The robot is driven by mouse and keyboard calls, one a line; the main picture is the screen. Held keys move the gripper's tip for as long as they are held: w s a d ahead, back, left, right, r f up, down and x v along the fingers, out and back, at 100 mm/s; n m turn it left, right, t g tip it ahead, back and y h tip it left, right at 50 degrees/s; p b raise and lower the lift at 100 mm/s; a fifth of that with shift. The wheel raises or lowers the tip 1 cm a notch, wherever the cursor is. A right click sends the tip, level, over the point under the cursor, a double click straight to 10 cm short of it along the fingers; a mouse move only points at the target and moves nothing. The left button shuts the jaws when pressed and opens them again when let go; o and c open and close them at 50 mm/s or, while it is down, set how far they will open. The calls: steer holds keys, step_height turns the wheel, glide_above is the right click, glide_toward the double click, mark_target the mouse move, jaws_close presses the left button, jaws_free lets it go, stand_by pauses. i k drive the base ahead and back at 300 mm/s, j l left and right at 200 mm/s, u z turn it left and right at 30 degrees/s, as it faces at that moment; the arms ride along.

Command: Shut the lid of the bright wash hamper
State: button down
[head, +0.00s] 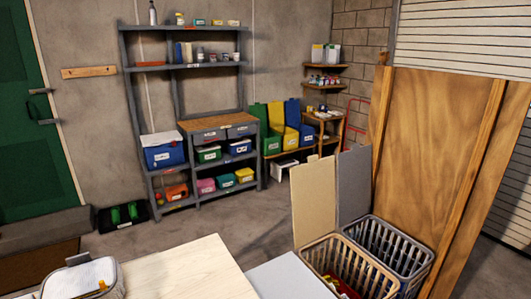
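A beige slatted hamper (318,262) stands at the bottom right, cut off by the lower edge. Red and yellow cloth (345,289) shows inside it. Its beige lid (314,202) appears to stand open and upright at its back. Behind and to its right is a grey slatted hamper (414,264), with a grey lid (354,185) also upright. I see no label telling which is the bright wash hamper; the bright cloth is in the beige one. My gripper is not in the head view.
A flat pale grey panel (288,279) lies left of the beige hamper, beside a light wooden tabletop (185,268). A small container (85,281) sits at bottom left. A wooden panel (425,150) stands behind the hampers. Shelves (186,70) line the back wall; floor before them is clear.

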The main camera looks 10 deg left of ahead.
mark_target(313, 183)
steer(key=i+l+u, duration=0.45)
steer(key=l+u, duration=0.15)
steer(key=i+l+u, duration=0.3)
steer(key=l+u, duration=0.3)
steer(key=l, duration=0.2)
